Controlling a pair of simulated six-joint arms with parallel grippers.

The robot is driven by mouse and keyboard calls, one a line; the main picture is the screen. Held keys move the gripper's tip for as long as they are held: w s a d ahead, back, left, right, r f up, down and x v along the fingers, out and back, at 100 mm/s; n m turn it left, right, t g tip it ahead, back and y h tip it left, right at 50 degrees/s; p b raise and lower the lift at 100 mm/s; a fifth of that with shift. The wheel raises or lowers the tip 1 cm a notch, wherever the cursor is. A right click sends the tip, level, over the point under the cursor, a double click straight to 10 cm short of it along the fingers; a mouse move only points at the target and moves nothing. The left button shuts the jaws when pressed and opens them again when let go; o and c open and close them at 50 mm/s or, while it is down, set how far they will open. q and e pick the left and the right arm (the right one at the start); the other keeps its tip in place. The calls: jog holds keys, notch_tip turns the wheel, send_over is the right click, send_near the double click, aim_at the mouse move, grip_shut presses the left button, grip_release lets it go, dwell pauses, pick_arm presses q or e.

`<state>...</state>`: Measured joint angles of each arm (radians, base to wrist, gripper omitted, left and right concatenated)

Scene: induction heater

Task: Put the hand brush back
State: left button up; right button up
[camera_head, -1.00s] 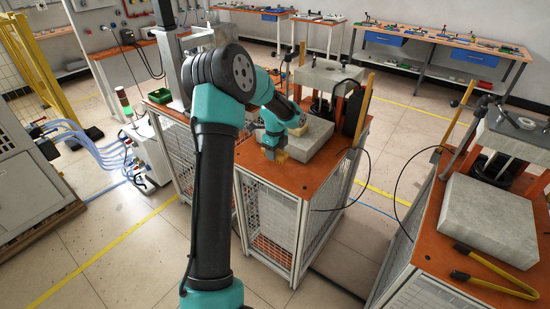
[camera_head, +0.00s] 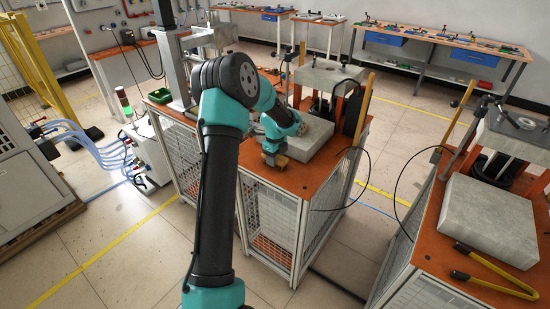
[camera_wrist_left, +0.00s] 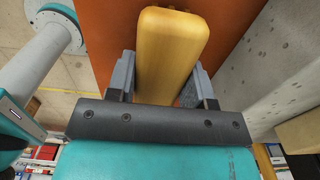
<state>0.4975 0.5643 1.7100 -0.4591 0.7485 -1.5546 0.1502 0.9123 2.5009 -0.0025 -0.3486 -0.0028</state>
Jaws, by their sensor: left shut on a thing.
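The hand brush shows in the left wrist view as a wooden, yellow-brown block (camera_wrist_left: 172,50) between the two grey fingers. My left gripper (camera_wrist_left: 165,88) is shut on it. In the head view the left gripper (camera_head: 273,157) is over the left part of the orange-topped bench (camera_head: 290,180), beside the grey concrete block. A small part of the brush (camera_head: 281,161) shows below the fingers, at or just above the bench top; I cannot tell if it touches. My right gripper is not in view.
The grey block (camera_head: 318,143) sits just right of the gripper, with a press (camera_head: 326,76) behind it. A second orange bench at the right carries another grey block (camera_head: 490,220) and yellow-handled tongs (camera_head: 495,272). The orange top in front of the gripper is clear.

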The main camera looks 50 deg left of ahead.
pick_arm(q)
jog(key=shift+f, duration=0.15)
jog(key=o, duration=0.9)
notch_tip(320, 180, up, 12)
jog(key=shift+r, duration=0.2)
dwell(0.6)
